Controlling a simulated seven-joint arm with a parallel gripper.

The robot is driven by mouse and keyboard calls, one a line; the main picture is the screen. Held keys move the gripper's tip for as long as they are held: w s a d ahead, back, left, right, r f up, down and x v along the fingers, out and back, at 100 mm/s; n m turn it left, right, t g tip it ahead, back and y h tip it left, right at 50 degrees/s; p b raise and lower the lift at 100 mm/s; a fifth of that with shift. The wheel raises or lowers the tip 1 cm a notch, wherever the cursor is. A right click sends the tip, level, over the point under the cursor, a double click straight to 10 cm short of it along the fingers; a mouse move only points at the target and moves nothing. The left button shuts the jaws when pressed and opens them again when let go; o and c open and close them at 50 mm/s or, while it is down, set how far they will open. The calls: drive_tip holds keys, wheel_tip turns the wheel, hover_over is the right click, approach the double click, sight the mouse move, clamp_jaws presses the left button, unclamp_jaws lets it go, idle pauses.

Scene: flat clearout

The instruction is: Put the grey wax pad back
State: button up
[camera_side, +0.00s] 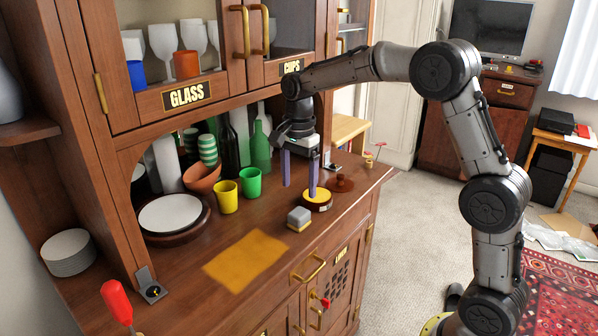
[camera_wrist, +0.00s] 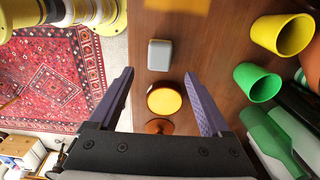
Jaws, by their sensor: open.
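The grey wax pad (camera_side: 299,218) is a small block with a grey top and a paler yellowish lower part, lying on the wooden counter. In the wrist view the pad (camera_wrist: 160,55) lies just beyond my fingertips. A round tin with yellow wax (camera_side: 317,201) stands open beside it; in the wrist view the tin (camera_wrist: 164,99) shows between my fingers. A brown round lid (camera_side: 339,184) with a knob lies behind the tin. My gripper (camera_side: 299,190) points down with purple fingers apart, empty, above the counter by the tin.
A yellow cloth (camera_side: 247,262) lies flat in front of the pad. A yellow cup (camera_side: 227,197), a green cup (camera_side: 250,183) and bottles (camera_side: 260,148) stand behind to the left. White plates (camera_side: 170,214) sit farther left. Cabinet doors overhang the counter's back.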

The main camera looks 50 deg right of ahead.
drive_tip(key=s+a+r+n+t, duration=0.35)
drive_tip(key=s+r+n, duration=0.5)
drive_tip(key=s, duration=0.45)
drive_tip(key=s+a+f+n+t, duration=0.1)
drive_tip(key=s+f+n, duration=0.1)
drive_tip(key=s+n, duration=0.2)
drive_tip(key=s+a+f+n+t, duration=0.1)
drive_tip(key=s+n, duration=0.4)
drive_tip(key=s, duration=0.5)
drive_tip(key=shift+s+a+f, duration=0.25)
drive_tip(key=shift+s+f, duration=0.05)
drive_tip(key=shift+f, duration=0.45)
